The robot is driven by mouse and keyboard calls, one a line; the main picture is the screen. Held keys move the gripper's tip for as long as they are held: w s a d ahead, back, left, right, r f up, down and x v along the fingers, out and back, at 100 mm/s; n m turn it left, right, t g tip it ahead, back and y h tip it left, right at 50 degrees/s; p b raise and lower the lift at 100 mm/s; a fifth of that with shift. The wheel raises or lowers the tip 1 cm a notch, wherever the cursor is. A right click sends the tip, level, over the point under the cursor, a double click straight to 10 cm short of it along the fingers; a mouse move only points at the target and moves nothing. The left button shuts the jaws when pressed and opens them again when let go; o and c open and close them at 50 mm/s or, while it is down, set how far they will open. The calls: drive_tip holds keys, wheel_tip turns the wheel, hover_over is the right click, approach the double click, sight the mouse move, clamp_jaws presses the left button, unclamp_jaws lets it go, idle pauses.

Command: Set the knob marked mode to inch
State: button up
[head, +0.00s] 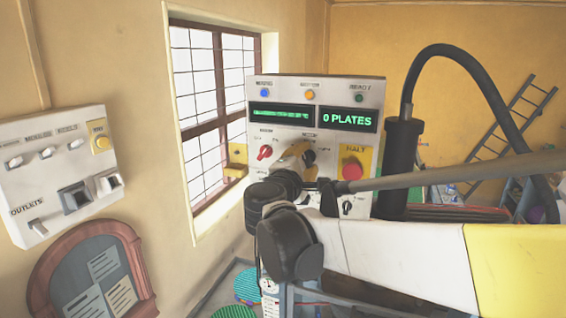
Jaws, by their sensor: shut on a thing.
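The press control panel (287,97) faces me in the middle of the head view. A red knob (265,153) sits on its left side, with small marks around it too small to read surely. My gripper (307,157) is at the panel's middle, right of the red knob. It appears shut on a control there, which its fingers and body mostly hide. I cannot tell which knob carries the mode mark or where its pointer stands.
A red HALT button (351,168) on a yellow plate is close right of my gripper. The display (347,119) reads 0 PLATES. A black post (402,165) with a hose stands right of the panel. An outlets box (60,160) hangs on the left wall.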

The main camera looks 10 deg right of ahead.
drive_tip(key=n+b, duration=0.1)
drive_tip(key=n, duration=0.5)
drive_tip(key=shift+n, duration=0.4)
drive_tip(key=shift+r, duration=0.1)
idle(0.3)
drive_tip(key=o, duration=1.2)
drive_tip(key=shift+w, duration=0.1)
drive_tip(key=v, duration=1.2)
